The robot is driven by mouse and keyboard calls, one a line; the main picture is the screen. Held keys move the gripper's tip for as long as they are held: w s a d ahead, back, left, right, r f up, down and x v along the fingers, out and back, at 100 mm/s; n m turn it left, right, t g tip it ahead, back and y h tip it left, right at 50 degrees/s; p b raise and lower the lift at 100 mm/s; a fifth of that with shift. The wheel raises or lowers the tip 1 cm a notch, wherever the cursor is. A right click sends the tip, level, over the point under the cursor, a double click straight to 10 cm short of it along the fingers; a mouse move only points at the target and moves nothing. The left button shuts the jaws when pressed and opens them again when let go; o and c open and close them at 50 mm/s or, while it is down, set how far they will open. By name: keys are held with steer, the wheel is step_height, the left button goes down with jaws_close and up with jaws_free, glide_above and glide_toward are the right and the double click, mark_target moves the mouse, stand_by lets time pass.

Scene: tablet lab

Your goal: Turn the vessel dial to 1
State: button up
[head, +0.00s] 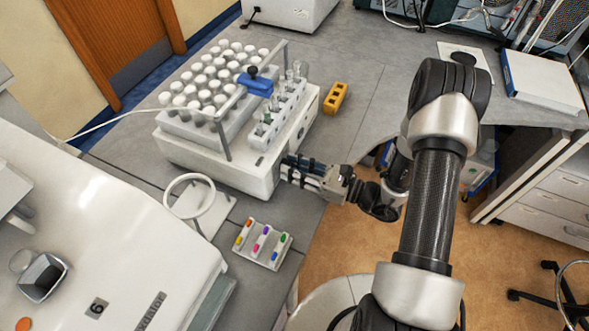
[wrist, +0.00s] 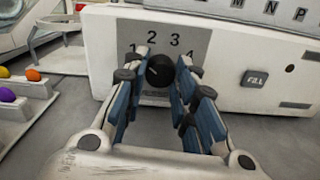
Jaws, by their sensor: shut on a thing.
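The vessel dial (wrist: 160,71) is a round black knob on the front of the white dissolution machine (head: 193,160). A grey plate (wrist: 200,42) behind it carries the numbers 1 to 4 in an arc, 1 at the left and 4 at the right. My gripper (wrist: 161,76) is shut on the dial, one blue-padded finger on each side. The dial's pointer is too small to read for certain. In the head view my gripper (head: 286,169) reaches the machine's front face from the right and hides the dial.
A small rack of coloured pieces (head: 263,244) and a white ring stand (head: 190,198) lie on the bench left of my gripper. A square button (wrist: 254,79) sits right of the dial.

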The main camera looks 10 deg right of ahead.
steer(key=shift+n, duration=0.6)
steer(key=o, duration=1.1)
steer(key=shift+d, duration=0.1)
steer(key=v, duration=1.2)
